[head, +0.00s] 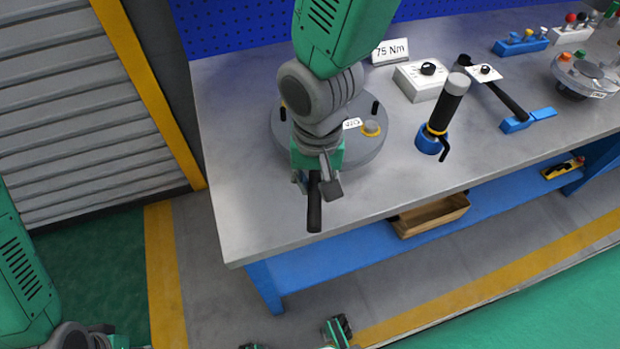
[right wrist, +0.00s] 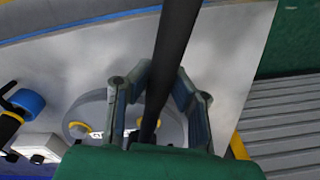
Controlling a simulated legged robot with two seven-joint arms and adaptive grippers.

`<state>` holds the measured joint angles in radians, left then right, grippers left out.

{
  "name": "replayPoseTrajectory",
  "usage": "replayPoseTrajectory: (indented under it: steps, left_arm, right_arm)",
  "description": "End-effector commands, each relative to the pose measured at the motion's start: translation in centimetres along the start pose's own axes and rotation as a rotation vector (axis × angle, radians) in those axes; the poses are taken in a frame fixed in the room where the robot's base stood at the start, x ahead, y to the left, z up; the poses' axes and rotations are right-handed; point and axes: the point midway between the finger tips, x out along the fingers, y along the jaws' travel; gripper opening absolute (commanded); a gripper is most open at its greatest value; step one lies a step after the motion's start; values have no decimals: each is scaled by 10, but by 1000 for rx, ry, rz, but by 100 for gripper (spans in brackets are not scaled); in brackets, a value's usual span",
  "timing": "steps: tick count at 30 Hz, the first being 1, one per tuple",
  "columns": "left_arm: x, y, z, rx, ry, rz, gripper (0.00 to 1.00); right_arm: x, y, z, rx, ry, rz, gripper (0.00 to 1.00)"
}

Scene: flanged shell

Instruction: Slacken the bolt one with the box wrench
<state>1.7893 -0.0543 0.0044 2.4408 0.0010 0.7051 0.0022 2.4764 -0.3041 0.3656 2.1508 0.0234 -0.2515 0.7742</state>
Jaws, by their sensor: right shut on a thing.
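The flanged shell (head: 362,153) is a round grey disc on the bench, with dark upright pegs, a yellow-ringed bolt (head: 371,129) and a small white label on it. My right gripper (head: 318,180) is over its front edge, shut on a dark bar, the box wrench (head: 314,212). The bar's free end points toward the bench's front edge. In the right wrist view the bar (right wrist: 174,50) runs between the fingers (right wrist: 155,105), with the shell (right wrist: 98,108) behind. The wrench's ring end is hidden, so I cannot tell whether it sits on a bolt.
A black cylindrical tool with a blue collar (head: 430,140) stands right of the shell. Behind it are a white box (head: 420,82) and a "75 Nm" sign (head: 390,51). The bench front left is clear.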

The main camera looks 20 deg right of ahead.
Motion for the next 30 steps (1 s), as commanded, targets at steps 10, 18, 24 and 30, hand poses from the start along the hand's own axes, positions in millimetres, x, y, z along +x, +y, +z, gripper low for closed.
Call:
replayPoseTrajectory:
  steps: [10,18,24,30]
  left_arm:
    - [4,0,0,1,0,0,40]
    - [6,0,0,0,0,0,40]
    - [7,0,0,0,0,0,40]
    - [2,0,0,0,0,0,40]
  right_arm:
    - [9,-3,1,-1,3,3,0]
    - [17,-2,1,-1,2,7,0]
    - [20,0,1,0,0,8,0]
    - [16,0,1,0,-1,8,0]
